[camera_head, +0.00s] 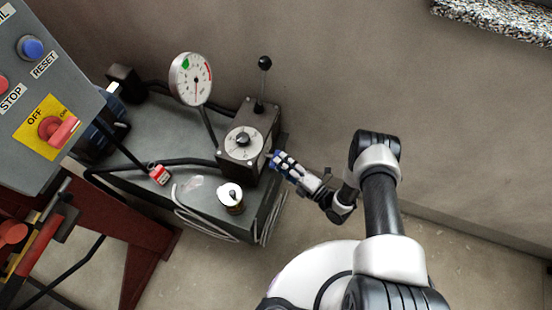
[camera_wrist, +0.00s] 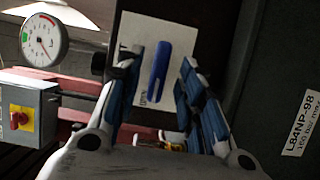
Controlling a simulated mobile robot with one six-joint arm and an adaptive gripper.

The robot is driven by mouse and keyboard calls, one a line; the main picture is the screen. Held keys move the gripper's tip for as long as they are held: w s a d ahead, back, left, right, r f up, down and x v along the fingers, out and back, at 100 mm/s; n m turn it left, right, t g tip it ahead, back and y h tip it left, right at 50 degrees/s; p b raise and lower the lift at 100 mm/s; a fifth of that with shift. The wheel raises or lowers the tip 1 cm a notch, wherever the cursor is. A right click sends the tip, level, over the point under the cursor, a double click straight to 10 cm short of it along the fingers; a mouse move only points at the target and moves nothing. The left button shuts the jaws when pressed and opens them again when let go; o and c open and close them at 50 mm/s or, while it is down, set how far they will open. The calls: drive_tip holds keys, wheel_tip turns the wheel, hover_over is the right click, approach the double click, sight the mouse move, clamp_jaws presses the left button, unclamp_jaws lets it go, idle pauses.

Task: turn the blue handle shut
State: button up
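The blue handle (camera_wrist: 158,70) stands close to upright in the wrist view, slightly tilted, in front of a white plate (camera_wrist: 181,48) on a dark box. My gripper (camera_wrist: 165,82) is open, with one blue-padded finger to the left of the handle and the other to the right. A gap shows between the handle and the right finger; whether the left finger touches it I cannot tell. In the head view my gripper (camera_head: 276,160) is at the right side of the dark box (camera_head: 236,164). The handle cannot be made out there.
A round gauge (camera_head: 190,79) and a black-knobbed lever (camera_head: 264,64) rise by the box, which stands on a grey unit (camera_head: 162,125). A control panel (camera_head: 40,85) with buttons is at the left. The wall is behind; bare floor (camera_head: 465,255) lies at the right.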

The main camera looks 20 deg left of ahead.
drive_tip(key=shift+b+x, duration=0.35)
drive_tip(key=shift+x, duration=1.5)
drive_tip(key=shift+c, duration=0.4)
clamp_jaws()
